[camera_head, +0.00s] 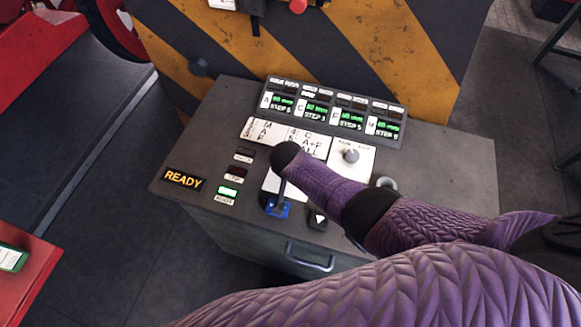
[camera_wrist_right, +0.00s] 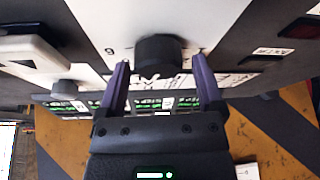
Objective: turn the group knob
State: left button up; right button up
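In the right wrist view the group knob (camera_wrist_right: 158,54) is a black round knob on a white plate with printed marks around it. My right gripper (camera_wrist_right: 160,62) is open, with one purple finger on each side of the knob and a visible gap to it on both sides. In the head view my right gripper (camera_head: 278,208) is small and points down at the near part of the white plate (camera_head: 269,184). The knob is hidden there behind the hand. My left gripper is not in view.
The grey console (camera_head: 450,170) carries a green-lit display panel (camera_head: 333,110), a second knob (camera_head: 351,155), a START-type button (camera_head: 318,218) and a READY sign (camera_head: 184,180). A striped yellow and black cabinet (camera_head: 390,45) stands behind. A red surface (camera_head: 30,285) is at the lower left.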

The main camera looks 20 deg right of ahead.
jog(key=shift+o, duration=0.2)
jog(key=shift+s, duration=0.1)
jog(key=p+v, duration=0.7)
jog(key=v, duration=0.3)
jog(key=shift+f, duration=0.1)
